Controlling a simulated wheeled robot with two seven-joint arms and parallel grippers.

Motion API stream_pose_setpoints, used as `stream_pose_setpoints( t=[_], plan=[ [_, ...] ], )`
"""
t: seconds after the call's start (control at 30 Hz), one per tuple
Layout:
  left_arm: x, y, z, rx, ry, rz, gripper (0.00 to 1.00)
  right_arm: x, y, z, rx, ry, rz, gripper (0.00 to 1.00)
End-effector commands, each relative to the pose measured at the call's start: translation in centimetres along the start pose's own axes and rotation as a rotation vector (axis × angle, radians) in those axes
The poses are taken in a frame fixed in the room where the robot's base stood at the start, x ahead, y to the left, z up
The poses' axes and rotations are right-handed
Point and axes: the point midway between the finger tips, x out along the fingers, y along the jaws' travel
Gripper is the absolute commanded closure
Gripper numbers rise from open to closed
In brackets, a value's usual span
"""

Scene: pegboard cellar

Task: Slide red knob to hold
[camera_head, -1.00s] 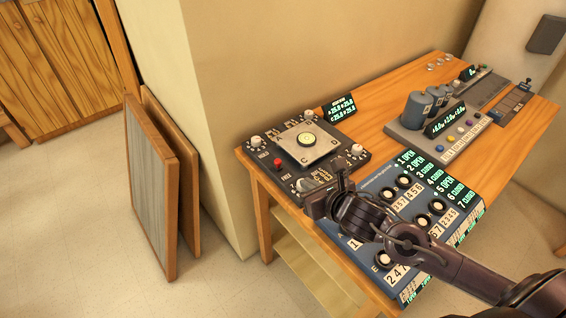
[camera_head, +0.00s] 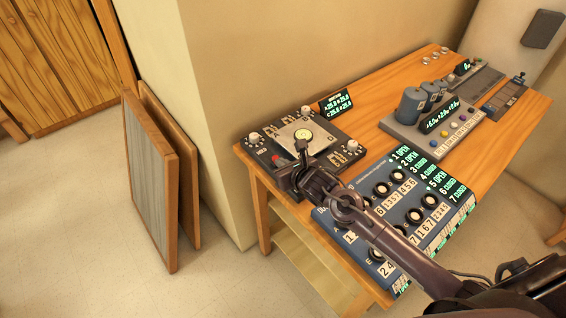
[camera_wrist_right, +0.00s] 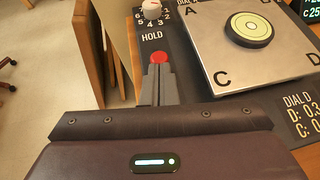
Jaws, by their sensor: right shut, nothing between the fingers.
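The red knob (camera_head: 277,159) is on the near left edge of the dark panel with the square plate (camera_head: 294,131). In the right wrist view the red knob (camera_wrist_right: 158,57) is just beyond my fingertips, with the word HOLD printed above it. My right gripper (camera_wrist_right: 157,72) is shut and empty, its fingers pointing at the knob. Whether the tips touch the knob I cannot tell. In the head view my right gripper (camera_head: 288,168) is over the panel's near corner, partly hiding it. My left gripper is not in view.
A blue box of dials (camera_head: 400,215) is under my right forearm. A grey unit with cylinders (camera_head: 430,118) stands further right on the wooden table (camera_head: 366,150). White corner dials (camera_head: 254,138) flank the plate. Framed boards (camera_head: 150,185) lean on the wall at left.

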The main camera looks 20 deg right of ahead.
Motion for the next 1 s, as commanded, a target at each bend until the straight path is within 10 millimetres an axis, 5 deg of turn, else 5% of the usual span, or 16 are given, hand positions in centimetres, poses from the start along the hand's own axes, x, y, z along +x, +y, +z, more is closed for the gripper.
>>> stream_pose_setpoints(
  t=[0.53,1.0],
  plan=[
    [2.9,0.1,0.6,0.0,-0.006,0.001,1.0,3.1,0.5,1.4,-0.003,-0.001,0.0,1.0],
    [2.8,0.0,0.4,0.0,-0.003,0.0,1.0,3.3,0.5,1.8,0.001,-0.001,-0.002,1.0]
  ],
)
